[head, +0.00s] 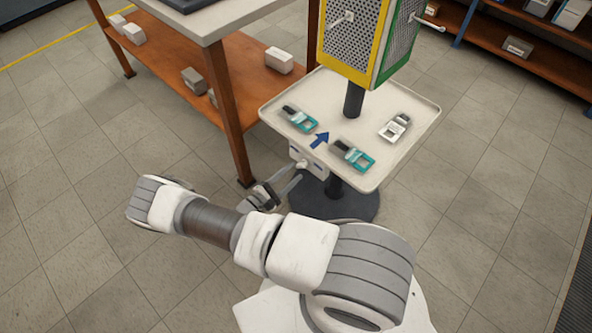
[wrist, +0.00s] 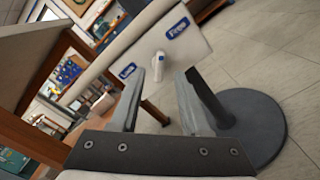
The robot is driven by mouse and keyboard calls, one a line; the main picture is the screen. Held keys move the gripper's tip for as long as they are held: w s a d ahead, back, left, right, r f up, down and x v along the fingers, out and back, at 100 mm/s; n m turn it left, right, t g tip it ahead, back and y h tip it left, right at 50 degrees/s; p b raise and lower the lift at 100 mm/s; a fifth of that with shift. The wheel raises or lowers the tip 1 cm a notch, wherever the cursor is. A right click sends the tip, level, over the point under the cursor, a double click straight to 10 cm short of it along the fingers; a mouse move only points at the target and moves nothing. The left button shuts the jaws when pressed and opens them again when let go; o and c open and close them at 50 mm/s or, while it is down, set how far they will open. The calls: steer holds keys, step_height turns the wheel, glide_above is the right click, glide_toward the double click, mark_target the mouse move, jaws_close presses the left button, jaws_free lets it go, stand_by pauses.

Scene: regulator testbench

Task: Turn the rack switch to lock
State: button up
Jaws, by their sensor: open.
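The rack switch is a small white knob with a blue mark in the wrist view (wrist: 158,66). It sits on a pale panel (wrist: 140,50) between two blue labels: one reads Free (wrist: 179,28), the other, at lower left, appears to read Lock (wrist: 128,71). The knob's exact setting is hard to tell. In the head view the panel (head: 318,168) hangs below the rack's tray. My gripper (head: 294,182) is open in front of it. In the wrist view the fingers (wrist: 160,92) stand apart on either side of the knob's lower end, with nothing visibly held.
The tray (head: 405,150) holds two teal-and-grey devices (head: 299,119) (head: 352,155), a white device (head: 395,127) and a blue arrow. A pole carries a perforated yellow-green box (head: 350,40). A round dark base (head: 345,208) stands below. A wooden workbench (head: 225,90) is close at left.

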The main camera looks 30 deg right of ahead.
mark_target(302, 165)
steer(key=shift+x, duration=1.25)
jaws_close()
